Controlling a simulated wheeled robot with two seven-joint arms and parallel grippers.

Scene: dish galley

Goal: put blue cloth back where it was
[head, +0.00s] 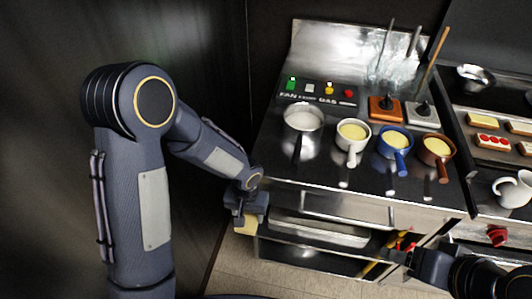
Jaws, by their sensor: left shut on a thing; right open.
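I cannot make out a blue cloth anywhere in the head view. My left gripper (247,212) is at the left front corner of the steel counter, pointing down. It is shut on a pale yellow block-like thing (246,225), mostly covered by the jaws; I cannot tell what it is. My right gripper (396,252) is low at the lower right, by the counter's front, near some red and yellow things (405,242). It is open, though its jaws are small and dark here.
On the counter (320,178) stand a steel pot (303,118) and white (352,132), blue (394,143) and brown (437,150) pans with yellow contents. Open shelves or drawers (315,232) are below. At right are a white mug (514,190) and food pieces (490,141).

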